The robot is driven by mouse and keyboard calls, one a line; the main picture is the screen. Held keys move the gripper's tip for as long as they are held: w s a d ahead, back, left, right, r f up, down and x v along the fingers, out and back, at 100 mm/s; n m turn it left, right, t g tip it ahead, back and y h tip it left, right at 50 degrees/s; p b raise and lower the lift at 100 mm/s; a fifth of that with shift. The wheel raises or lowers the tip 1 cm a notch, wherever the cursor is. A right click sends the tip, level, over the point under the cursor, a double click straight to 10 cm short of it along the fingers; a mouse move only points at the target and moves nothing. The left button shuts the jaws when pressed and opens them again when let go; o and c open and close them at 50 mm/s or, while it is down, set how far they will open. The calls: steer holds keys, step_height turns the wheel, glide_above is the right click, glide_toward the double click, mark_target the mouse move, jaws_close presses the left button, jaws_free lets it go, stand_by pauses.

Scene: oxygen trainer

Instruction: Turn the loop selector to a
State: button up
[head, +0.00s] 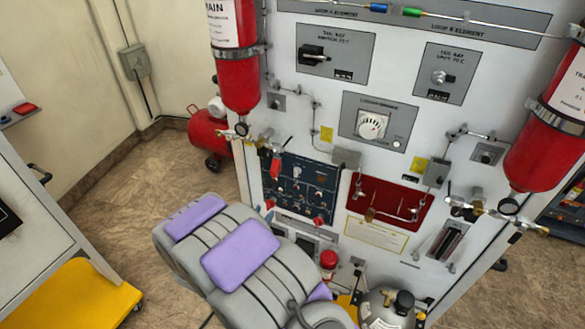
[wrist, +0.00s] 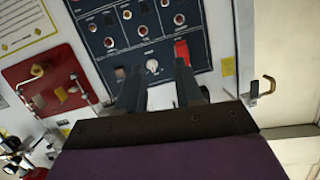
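My gripper (wrist: 159,78) shows in the wrist view with its two dark fingers apart and nothing between them. Its fingertips point at a dark blue control panel (wrist: 108,20). A round white knob (wrist: 152,66) on that panel appears in the gap between the fingers; I cannot tell whether they touch the panel. In the head view the blue panel (head: 299,186) is low on the white console, and my fingers are not visible there. Labels are too small to read, so I cannot tell which control is the loop selector or its setting.
A red switch guard (wrist: 182,52) is beside the right finger. A dark red recessed panel (head: 390,203) adjoins the blue one. Red cylinders (head: 236,70) flank the console.

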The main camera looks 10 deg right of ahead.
step_height(320, 180, up, 2)
steer(key=s+t+h+p, duration=0.1)
steer(key=s+h, duration=0.1)
steer(key=h, duration=0.1)
steer(key=p, duration=0.1)
glide_toward(295, 174)
steer(key=shift+t, duration=0.3)
steer(key=x, duration=0.8)
steer(key=shift+w+d+f, duration=0.1)
steer(key=shift+w+f, duration=0.05)
steer(key=shift+f, duration=0.05)
steer(key=shift+c, duration=0.5)
jaws_close()
